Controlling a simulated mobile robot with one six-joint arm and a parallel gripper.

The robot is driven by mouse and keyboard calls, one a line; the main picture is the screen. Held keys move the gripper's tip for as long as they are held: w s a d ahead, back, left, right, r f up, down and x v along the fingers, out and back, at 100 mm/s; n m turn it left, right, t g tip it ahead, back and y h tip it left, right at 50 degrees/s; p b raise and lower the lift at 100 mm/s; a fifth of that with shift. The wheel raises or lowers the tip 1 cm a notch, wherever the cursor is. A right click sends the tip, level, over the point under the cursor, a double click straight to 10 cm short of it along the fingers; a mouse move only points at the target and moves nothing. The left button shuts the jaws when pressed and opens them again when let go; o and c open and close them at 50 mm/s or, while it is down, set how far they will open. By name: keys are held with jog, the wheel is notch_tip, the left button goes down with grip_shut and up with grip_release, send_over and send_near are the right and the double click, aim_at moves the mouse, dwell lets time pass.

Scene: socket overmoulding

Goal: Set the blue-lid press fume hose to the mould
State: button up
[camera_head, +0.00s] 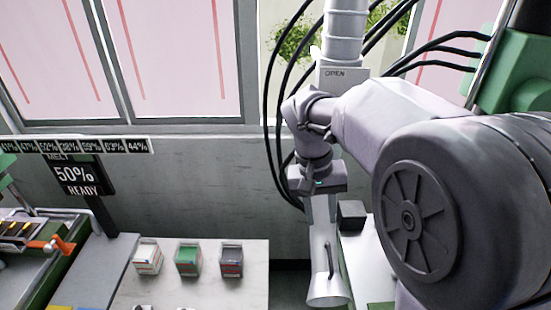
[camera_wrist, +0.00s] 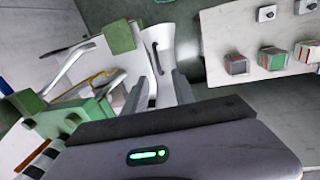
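The fume hose is a white ribbed duct (camera_head: 343,45) marked OPEN at the top, and a white nozzle (camera_head: 325,265) with a dark handle shows lower down. My arm hides the stretch between. My gripper (camera_head: 320,205) points down at the nozzle's upper part. In the wrist view my gripper's two fingers (camera_wrist: 158,95) stand apart, with the white nozzle (camera_wrist: 165,42) and its dark handle beyond them. No clear grip on the handle shows. A green machine with a pale frame (camera_wrist: 70,118) is at left in the wrist view. I cannot make out a blue lid or the mould.
A pale table (camera_head: 205,285) carries white, green and dark small boxes. A READY display (camera_head: 80,178) stands behind a grey bench at left, near a machine with an orange handle (camera_head: 50,245). A dark block (camera_head: 350,215) sits right of my gripper. Black cables hang by the duct.

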jog(key=b, duration=0.2)
send_near(331, 264)
jog(key=f, duration=0.2)
jog(key=d+f+b, duration=0.1)
jog(key=f, duration=0.4)
jog(key=shift+s+d+f+b, duration=0.15)
jog(key=shift+s+d+b, duration=0.1)
jog(key=shift+b, duration=0.05)
jog(key=shift+w+f, duration=0.15)
jog(key=shift+f, duration=0.25)
jog(key=shift+c, duration=0.2)
grip_shut()
